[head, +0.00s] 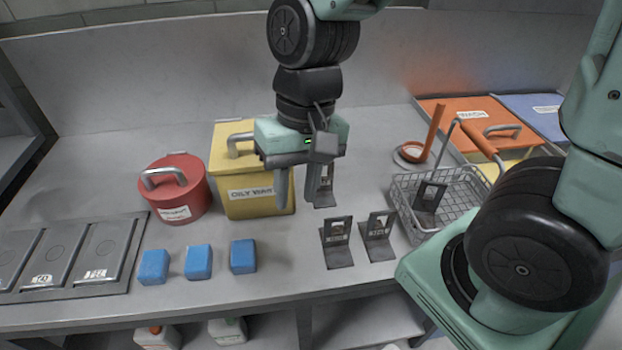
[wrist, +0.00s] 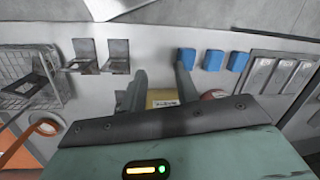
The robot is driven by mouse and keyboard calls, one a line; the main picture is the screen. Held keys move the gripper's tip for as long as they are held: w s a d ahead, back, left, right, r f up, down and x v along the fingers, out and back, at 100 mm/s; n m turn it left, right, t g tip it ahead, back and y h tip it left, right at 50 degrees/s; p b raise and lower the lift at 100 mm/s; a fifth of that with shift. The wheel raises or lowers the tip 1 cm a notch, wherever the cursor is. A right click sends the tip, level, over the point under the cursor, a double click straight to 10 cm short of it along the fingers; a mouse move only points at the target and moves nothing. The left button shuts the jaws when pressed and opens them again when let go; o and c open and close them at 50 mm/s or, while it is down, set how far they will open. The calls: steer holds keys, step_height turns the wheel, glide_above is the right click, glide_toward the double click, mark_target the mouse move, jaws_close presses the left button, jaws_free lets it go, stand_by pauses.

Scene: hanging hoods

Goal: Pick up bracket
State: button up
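Two dark metal L-shaped brackets stand side by side near the front of the bench: a left bracket (head: 337,243) and a right bracket (head: 377,240). They also show in the wrist view as one bracket (wrist: 117,56) and another bracket (wrist: 83,56). A third bracket (head: 326,190) stands farther back, partly hidden behind a finger of my gripper. A fourth bracket (head: 430,197) is inside the wire basket (head: 458,185). My gripper (head: 295,203) points down above the bench, in front of the yellow box. Its fingers are apart with nothing between them, as the wrist view also shows (wrist: 161,72).
A yellow "oily" box (head: 255,192) and a red lidded pot (head: 172,190) stand left of my gripper. Three blue blocks (head: 198,262) and a grey tray (head: 72,255) lie front left. An orange wash bin (head: 465,115) is at the back right. Bench around the blocks is clear.

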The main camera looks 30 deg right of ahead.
steer(key=w+d+m+t+y+p, duration=0.1)
steer(key=w+d+m+p, duration=0.1)
steer(key=w+d+m, duration=0.7)
steer(key=w+d+m+t+y+p, duration=0.15)
steer(key=w+d+m, duration=0.25)
steer(key=d+m, duration=0.8)
steer(key=shift+m+h, duration=0.25)
steer(key=shift+m, duration=0.05)
steer(key=b+x, duration=0.1)
steer(key=x, duration=1)
steer(key=shift+w+a+f, duration=0.1)
steer(key=shift+w, duration=0.05)
steer(key=shift+a+b+x, duration=0.1)
steer(key=shift+b+x, duration=0.1)
steer(key=shift+x, duration=1.25)
steer(key=shift+a+b+x, duration=0.15)
steer(key=shift+b+x, duration=0.05)
steer(key=shift+x, duration=1.25)
jaws_close()
